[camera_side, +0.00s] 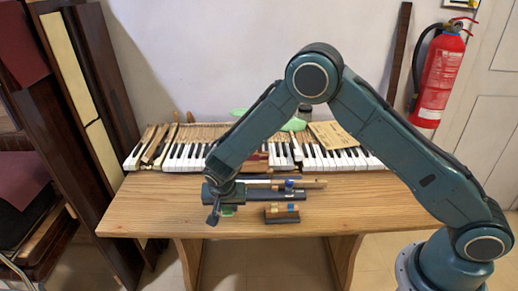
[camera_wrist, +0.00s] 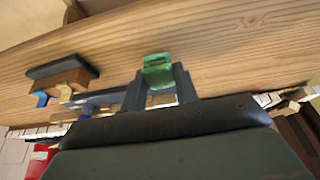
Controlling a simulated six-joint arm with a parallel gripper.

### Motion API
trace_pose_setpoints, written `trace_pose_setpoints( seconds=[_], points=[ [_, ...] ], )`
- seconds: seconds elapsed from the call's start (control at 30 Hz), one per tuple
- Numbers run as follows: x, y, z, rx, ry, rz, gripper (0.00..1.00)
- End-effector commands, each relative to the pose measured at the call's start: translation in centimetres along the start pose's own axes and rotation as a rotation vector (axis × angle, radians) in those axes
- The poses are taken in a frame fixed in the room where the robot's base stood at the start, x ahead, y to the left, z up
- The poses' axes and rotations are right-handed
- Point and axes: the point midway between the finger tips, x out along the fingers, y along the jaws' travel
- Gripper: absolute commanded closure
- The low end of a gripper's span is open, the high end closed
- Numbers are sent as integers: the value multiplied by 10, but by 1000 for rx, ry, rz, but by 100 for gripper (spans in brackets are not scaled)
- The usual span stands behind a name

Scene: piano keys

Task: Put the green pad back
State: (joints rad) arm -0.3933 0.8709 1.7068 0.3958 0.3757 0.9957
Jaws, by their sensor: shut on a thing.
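The green pad (camera_wrist: 157,68) is a small block held between the two dark fingers of my gripper (camera_wrist: 159,79) in the wrist view. I cannot tell whether the pad touches the wood. A small dark-based block (camera_side: 282,215) with wooden and blue parts lies to the right; it also shows in the wrist view (camera_wrist: 60,76).
A long dark holder (camera_side: 275,202) with light strips and a blue piece lies behind the small block. The piano keys (camera_side: 340,160) run along the table's back, with green pieces (camera_side: 294,124) and a paper (camera_side: 332,134) above. The wooden table (camera_side: 370,207) is clear at the right.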

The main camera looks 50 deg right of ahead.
Motion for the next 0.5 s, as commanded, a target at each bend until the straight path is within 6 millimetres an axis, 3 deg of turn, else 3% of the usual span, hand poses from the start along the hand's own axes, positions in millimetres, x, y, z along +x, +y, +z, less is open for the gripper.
trace_pose_setpoints(
  seconds=[0.2,0.5],
  points=[
    [20,0,8,1,0,0,88],
    [22,0,9,1,0,-1,88]
  ],
)
